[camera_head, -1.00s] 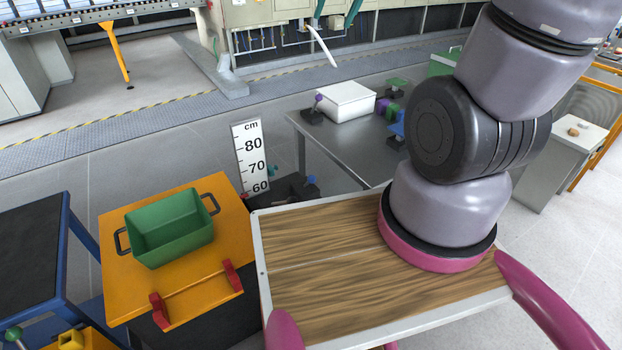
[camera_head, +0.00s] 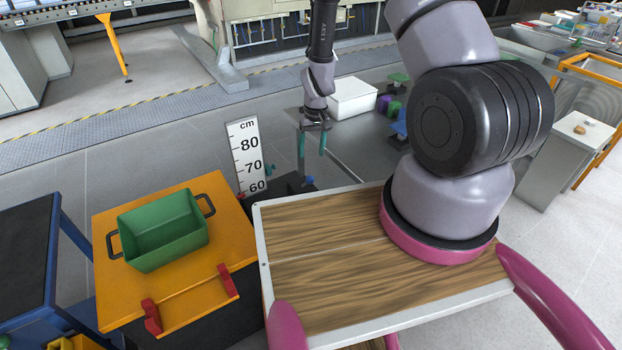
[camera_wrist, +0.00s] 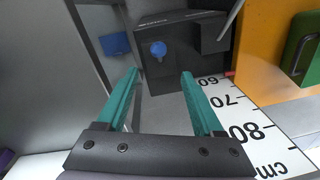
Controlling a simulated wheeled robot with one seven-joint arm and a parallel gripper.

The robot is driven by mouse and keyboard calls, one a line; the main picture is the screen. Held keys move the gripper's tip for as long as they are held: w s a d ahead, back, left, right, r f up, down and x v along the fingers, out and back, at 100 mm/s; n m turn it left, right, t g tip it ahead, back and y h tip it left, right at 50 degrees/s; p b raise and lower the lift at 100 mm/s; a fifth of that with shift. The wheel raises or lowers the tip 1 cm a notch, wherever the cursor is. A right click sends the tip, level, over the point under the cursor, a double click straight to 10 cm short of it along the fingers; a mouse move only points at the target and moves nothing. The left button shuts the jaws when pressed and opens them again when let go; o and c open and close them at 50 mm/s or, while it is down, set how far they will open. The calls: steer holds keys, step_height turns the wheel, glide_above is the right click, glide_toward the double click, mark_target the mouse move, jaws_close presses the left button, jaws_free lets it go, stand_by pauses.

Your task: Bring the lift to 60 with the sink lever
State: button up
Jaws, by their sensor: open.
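The lift is an orange platform (camera_head: 222,236) at the left of the head view, bearing a green bin (camera_head: 165,252). A white centimetre scale (camera_head: 248,163) stands behind it; marks 60, 70 and 80 show. In the wrist view a small red piece (camera_wrist: 229,73) sits at the scale's 60 end; I cannot tell the exact level. A black box (camera_wrist: 182,66) carries a blue-knobbed lever (camera_wrist: 158,49). The knob also shows in the head view (camera_head: 309,180). My gripper (camera_head: 312,154) is open and empty, above the box; its teal fingers (camera_wrist: 160,73) point towards the blue knob, apart from it.
A grey table (camera_head: 352,150) with a white box (camera_head: 353,98) stands behind the gripper. My wooden deck fills the front. A blue-framed dark table (camera_head: 28,250) is at far left. A grey rod (camera_wrist: 233,18) crosses the box's edge in the wrist view.

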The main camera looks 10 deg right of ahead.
mark_target(311, 176)
steer(key=shift+s+f, duration=0.25)
steer(key=shift+f, duration=0.9)
steer(key=f, duration=1)
steer(key=shift+a+f, duration=0.2)
steer(key=shift+a, duration=0.1)
jaws_close()
